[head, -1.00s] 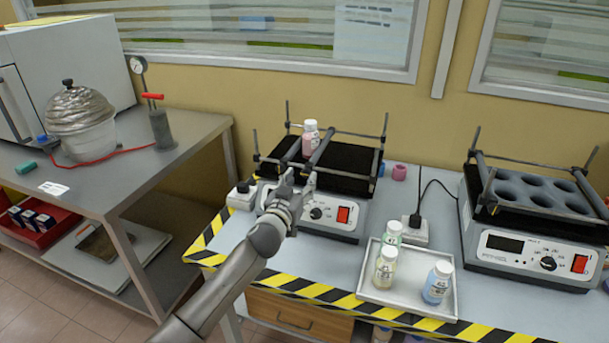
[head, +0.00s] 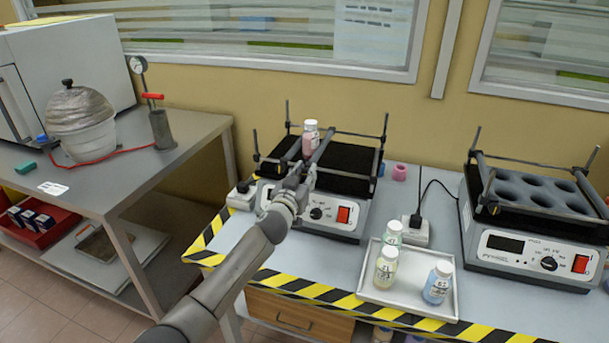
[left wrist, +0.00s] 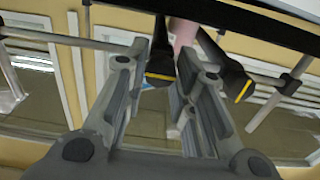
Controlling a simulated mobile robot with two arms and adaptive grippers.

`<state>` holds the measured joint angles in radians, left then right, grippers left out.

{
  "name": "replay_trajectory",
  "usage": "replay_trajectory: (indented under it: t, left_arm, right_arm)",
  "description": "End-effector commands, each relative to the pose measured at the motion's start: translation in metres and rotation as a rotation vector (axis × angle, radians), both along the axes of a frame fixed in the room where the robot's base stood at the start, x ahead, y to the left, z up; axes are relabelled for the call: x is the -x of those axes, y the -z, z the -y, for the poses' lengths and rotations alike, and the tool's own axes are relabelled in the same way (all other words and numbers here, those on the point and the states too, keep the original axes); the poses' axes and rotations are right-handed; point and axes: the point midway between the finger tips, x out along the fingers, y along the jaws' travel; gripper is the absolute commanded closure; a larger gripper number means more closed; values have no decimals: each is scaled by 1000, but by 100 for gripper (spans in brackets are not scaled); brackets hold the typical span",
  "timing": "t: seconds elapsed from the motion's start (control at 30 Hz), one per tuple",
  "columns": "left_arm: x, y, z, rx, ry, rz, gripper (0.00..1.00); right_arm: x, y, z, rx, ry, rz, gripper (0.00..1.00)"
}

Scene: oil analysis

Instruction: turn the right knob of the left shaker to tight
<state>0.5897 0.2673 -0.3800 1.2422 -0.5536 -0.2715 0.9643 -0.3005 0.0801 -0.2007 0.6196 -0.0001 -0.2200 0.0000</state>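The left shaker (head: 345,217) stands on the bench, with a black top, bars and a white front with a dial and red switch. A bottle with pink contents (head: 309,140) stands between its bars. A dark clamp knob (head: 257,157) shows at its left front; the area around its front bars is partly hidden by my gripper. My left gripper (head: 300,178) is at the shaker's front edge, open and empty. In the left wrist view, one black knob with a yellow mark (left wrist: 160,65) shows between the fingers and another (left wrist: 236,84) behind the right finger; contact cannot be told. My right gripper is not in view.
A white tray (head: 408,307) with several bottles sits right of the left shaker. A second shaker (head: 525,255) stands farther right. A power block (head: 414,234) with a cable lies between them. A metal table (head: 120,190) with a pot is at left.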

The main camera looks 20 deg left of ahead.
Motion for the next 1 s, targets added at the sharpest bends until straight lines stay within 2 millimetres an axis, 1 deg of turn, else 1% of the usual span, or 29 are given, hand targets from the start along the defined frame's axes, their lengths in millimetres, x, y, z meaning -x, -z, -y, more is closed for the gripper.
replay_trajectory:
  t: [0.03, 0.1, 0.13, 0.37, 0.57, 0.77, 1.0]
  left_arm:
    - [0, 0, 0, 0, 0, 0, 88]
    - [0, 0, 0, 0, 0, 0, 97]
    - [0, 0, 0, 0, 0, 0, 99]
    - [0, 0, 0, -18, 0, 1, 100]
    - [0, 0, 0, -100, -1, 2, 100]
    - [0, 0, 0, -253, -1, 8, 100]
    - [0, 1, 1, -480, -1, 16, 100]
  right_arm:
    - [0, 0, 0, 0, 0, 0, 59]
    - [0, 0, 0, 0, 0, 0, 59]
    - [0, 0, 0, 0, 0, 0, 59]
    - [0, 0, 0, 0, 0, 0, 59]
    - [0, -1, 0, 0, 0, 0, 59]
    - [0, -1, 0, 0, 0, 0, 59]
    - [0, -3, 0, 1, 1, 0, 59]
